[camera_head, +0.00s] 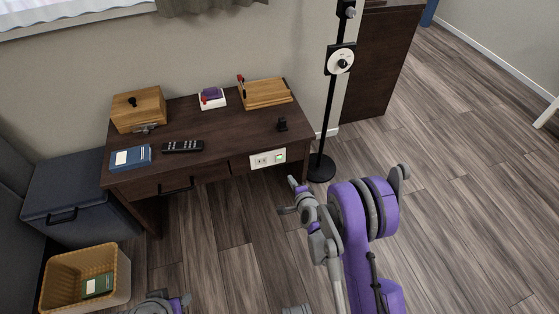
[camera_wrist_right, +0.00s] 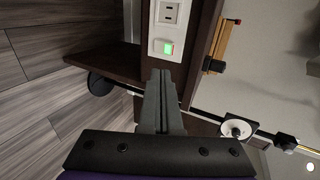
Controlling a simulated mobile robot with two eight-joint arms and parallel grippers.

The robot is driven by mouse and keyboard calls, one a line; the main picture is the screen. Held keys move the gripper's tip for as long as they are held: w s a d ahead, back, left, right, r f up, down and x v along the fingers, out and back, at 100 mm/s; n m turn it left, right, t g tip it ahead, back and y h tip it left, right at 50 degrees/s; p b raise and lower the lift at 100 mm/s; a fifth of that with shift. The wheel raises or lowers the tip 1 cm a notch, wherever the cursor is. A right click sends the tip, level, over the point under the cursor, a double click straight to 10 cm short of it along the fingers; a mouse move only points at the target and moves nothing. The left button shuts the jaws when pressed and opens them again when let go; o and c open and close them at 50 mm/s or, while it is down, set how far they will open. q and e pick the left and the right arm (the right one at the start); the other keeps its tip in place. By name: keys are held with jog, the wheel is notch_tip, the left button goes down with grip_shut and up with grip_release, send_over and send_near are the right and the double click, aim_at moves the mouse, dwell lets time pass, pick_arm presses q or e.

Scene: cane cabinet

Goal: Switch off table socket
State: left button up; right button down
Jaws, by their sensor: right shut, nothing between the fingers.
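The table socket (camera_head: 267,158) is a white plate on the front face of the dark wooden table (camera_head: 215,130), near its right end. It has outlets on the left and a switch (camera_head: 280,155) lit green on the right. In the right wrist view the socket (camera_wrist_right: 168,14) is at the top, and the green-lit switch (camera_wrist_right: 164,47) is just beyond my fingertips. My right gripper (camera_head: 287,196) is shut and empty, below and in front of the socket, apparently short of touching it. Part of my left arm (camera_head: 160,303) shows at the bottom edge; its finger state is unclear.
On the table are a wooden box (camera_head: 138,108), a blue book (camera_head: 131,158), a remote (camera_head: 183,146) and a wooden tray (camera_head: 266,94). A black stand (camera_head: 322,167) rises beside the table's right end. A wicker basket (camera_head: 62,268) is at lower left. Floor at right is clear.

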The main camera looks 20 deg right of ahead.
jog(key=b, duration=0.2)
send_near(278, 157)
notch_tip(278, 157, down, 3)
jog(key=w, duration=0.5)
jog(key=shift+w, duration=0.4)
